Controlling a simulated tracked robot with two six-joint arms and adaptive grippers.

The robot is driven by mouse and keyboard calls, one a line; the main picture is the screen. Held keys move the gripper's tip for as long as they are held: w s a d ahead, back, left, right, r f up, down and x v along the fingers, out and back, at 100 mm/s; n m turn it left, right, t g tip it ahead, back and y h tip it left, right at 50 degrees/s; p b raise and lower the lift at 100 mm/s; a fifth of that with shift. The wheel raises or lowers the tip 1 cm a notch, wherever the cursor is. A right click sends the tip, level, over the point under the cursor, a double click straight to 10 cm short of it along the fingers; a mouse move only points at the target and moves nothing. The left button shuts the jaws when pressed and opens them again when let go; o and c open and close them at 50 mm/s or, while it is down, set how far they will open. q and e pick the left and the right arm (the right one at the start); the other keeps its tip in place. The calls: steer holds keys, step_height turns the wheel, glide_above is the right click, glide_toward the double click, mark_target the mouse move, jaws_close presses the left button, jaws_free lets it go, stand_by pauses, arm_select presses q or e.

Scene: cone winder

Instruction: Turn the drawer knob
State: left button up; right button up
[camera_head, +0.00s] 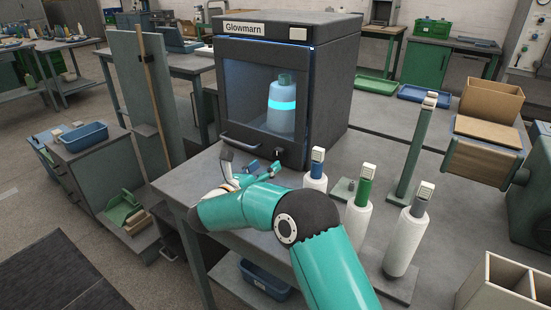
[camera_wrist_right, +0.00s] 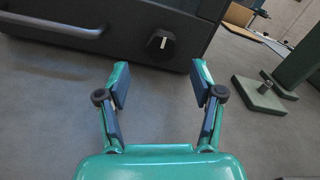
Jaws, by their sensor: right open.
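The drawer knob (camera_head: 278,154) is a small dark knob low on the front of the dark Glowmarn cabinet (camera_head: 333,75). In the right wrist view the knob (camera_wrist_right: 161,42) is black with a pale mark, on the lower front panel. My right gripper (camera_head: 264,168) is open and empty just in front of the panel, over the grey table (camera_head: 190,170). In the wrist view its two fingers (camera_wrist_right: 162,83) are spread, with the knob beyond the gap between them and apart from both. My left gripper is not in view.
A dark bar handle (camera_head: 240,142) runs along the panel left of the knob. White cones (camera_head: 357,215) on posts stand right of my arm. Bare table lies between gripper and panel.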

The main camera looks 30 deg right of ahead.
mark_target(277, 156)
steer(key=x, duration=0.6)
steer(key=shift+c, duration=0.2)
steer(key=c, duration=1.1)
